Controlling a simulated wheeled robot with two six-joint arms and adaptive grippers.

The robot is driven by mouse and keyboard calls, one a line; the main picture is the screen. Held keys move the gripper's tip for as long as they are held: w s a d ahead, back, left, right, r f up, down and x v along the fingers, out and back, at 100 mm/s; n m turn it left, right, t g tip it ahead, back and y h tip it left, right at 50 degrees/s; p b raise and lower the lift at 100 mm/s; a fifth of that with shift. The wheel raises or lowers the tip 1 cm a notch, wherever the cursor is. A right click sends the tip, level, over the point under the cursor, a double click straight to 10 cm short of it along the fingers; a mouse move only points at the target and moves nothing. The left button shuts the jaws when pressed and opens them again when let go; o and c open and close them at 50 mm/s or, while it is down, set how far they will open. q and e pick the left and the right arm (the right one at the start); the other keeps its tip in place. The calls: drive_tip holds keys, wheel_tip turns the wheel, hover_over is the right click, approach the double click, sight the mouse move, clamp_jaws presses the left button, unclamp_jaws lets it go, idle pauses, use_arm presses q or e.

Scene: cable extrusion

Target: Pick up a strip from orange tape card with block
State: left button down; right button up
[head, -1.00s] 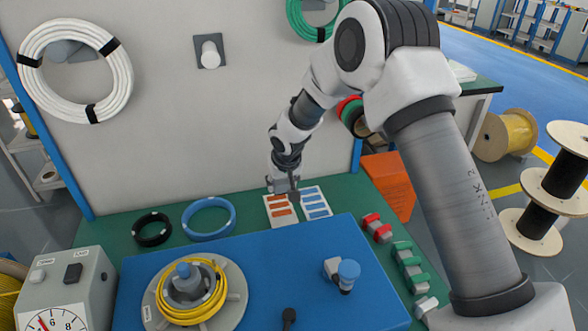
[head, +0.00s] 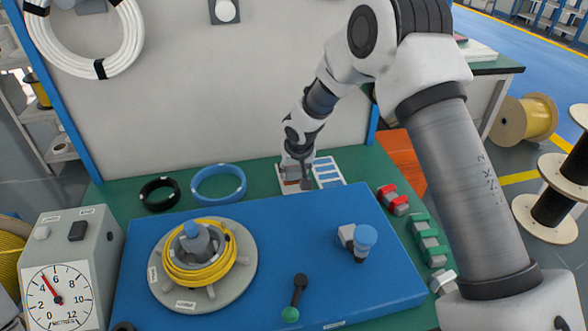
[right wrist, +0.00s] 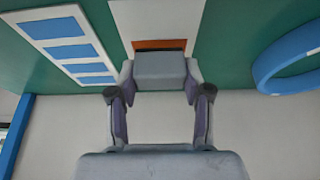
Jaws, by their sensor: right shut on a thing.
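The orange tape card (head: 282,183) is a white card lying flat on the green table top, largely covered by my right gripper. In the right wrist view the white card (right wrist: 155,14) shows one orange strip (right wrist: 160,44) right at the far edge of a grey block (right wrist: 160,70). My right gripper (head: 297,177) is shut on this block over the card. Whether the block touches the strip I cannot tell. My left gripper is not in view.
The blue tape card (head: 328,172) lies right beside the orange one. A blue ring (head: 218,199) and black ring (head: 160,207) lie to the left. The blue board (head: 270,260) in front carries a yellow cable spool (head: 200,285) and a blue-capped fixture (head: 365,237).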

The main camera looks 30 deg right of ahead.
drive_tip(key=shift+f+b, duration=0.65)
idle(0.4)
drive_tip(key=shift+s+f, duration=0.15)
idle(1.6)
wheel_tip(320, 180, up, 8)
drive_tip(key=p, duration=0.5)
drive_tip(key=shift+p, duration=0.35)
